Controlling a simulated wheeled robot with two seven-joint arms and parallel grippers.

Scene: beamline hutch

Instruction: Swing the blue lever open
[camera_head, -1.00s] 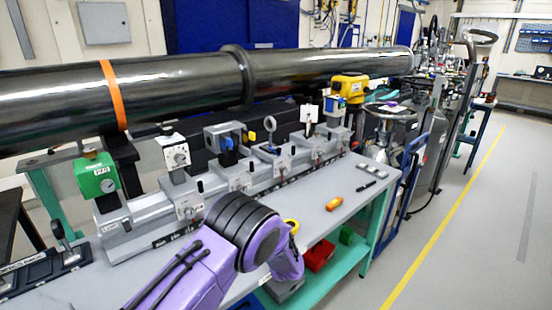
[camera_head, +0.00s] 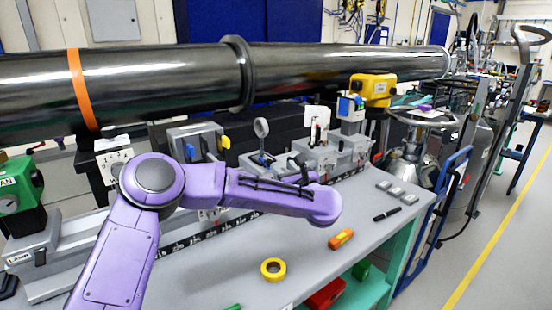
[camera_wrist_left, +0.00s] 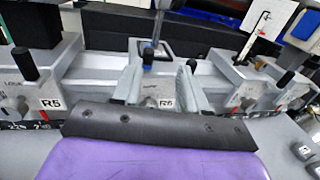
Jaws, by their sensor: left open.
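No blue part is plainly recognisable as a lever. A small blue collar (camera_head: 262,156) sits low on the post of a ring-shaped optic (camera_head: 261,128) on the bench rail. The blue collar also shows in the wrist view (camera_wrist_left: 148,57), beyond the jaws. Another blue piece (camera_head: 190,152) shows on a grey box behind my purple arm. My left gripper (camera_head: 302,170) is at the rail, largely hidden by its own arm in the head view. In the wrist view its two grey jaws (camera_wrist_left: 158,88) stand apart with nothing gripped, in front of the carrier labelled R6. My right gripper is not in view.
A long dark beam pipe (camera_head: 340,62) runs behind the rail. Upright optics and a blue-faced unit (camera_head: 350,106) stand close to the right.

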